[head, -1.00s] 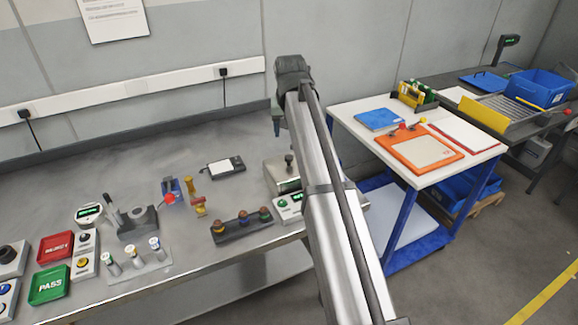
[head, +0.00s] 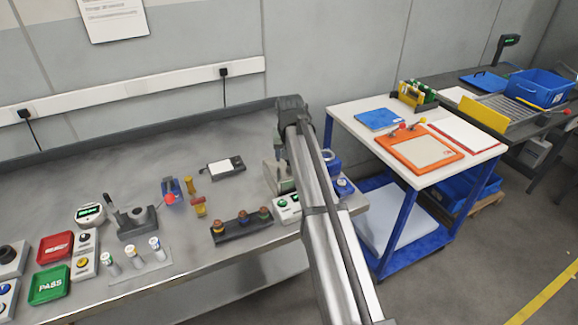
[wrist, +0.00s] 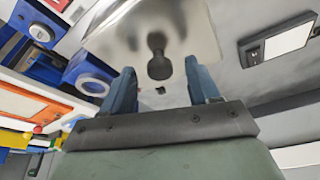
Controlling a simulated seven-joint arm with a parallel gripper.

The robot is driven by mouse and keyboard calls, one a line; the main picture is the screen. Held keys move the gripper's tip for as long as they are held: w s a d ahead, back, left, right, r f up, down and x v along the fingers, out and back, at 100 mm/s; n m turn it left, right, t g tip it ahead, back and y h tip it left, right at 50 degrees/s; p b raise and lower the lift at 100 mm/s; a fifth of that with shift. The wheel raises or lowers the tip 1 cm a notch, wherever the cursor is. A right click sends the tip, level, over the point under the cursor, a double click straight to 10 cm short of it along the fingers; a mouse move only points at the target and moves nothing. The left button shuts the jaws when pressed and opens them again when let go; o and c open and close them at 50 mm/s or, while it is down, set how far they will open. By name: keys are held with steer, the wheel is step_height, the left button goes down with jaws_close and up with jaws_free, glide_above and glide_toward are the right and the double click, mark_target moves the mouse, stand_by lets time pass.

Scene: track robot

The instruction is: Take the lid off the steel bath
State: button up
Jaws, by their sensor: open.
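The steel bath (head: 286,187) stands near the bench's front right, mostly hidden behind my arm in the head view. In the wrist view its pale steel lid (wrist: 205,35) lies flat with a dark round knob (wrist: 158,62) standing up from it. My gripper (wrist: 161,85) is open, its two blue fingers apart. The knob shows in line with the gap between the fingertips, a little beyond them. Nothing is held. In the head view my arm hides the fingers, and I cannot tell their exact height above the lid.
A control box with a green display (head: 288,208) stands in front of the bath. A blue device with a pale ring (head: 332,160) is close on the right.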

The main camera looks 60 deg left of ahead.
steer(key=shift+f, duration=0.15)
jaws_close()
stand_by(0.4)
